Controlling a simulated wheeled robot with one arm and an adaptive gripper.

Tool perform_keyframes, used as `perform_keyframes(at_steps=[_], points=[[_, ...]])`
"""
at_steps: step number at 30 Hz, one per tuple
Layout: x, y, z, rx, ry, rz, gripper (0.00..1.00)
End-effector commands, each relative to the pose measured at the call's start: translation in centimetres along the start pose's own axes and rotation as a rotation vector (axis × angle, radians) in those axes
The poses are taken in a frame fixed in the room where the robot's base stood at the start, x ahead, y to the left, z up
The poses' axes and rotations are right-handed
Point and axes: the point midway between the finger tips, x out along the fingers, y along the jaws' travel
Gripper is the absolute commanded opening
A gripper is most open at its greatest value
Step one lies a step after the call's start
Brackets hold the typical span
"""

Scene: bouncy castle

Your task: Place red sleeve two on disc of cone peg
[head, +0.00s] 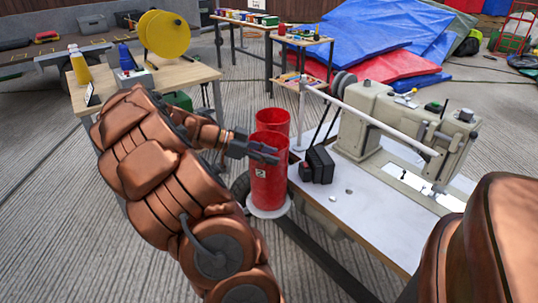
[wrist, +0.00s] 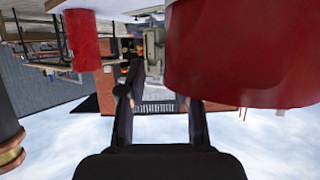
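A red sleeve with a white "2" label (head: 270,186) stands upright with its lower end at a white disc (head: 269,211) beside the sewing table. Any peg inside it is hidden. A second red sleeve (head: 272,117) stands just behind it, its lower part hidden. My gripper (head: 264,151) is at the upper part of the labelled sleeve, its fingers in front of it. In the wrist view my gripper (wrist: 160,105) has its fingers apart with nothing clearly between them. A large red sleeve (wrist: 240,55) fills the upper right and covers the right fingertip. Another red sleeve (wrist: 80,40) is at upper left.
A white sewing table (head: 345,215) with a beige sewing machine (head: 375,120) and a black box (head: 318,164) is close on the right. A wooden table (head: 165,78) with a yellow reel (head: 163,36) is at left. Blue and red mats (head: 350,40) lie behind.

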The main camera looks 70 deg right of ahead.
Motion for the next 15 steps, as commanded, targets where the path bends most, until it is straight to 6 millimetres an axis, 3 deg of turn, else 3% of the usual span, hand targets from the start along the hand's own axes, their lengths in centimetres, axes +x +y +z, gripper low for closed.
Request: perform_keyframes(at_steps=[5,15], points=[[-1.7,-0.1,-0.2,0.000,-0.002,-0.002,0.36],[-8.3,-0.2,-0.2,-0.002,-0.002,-0.006,0.36]])
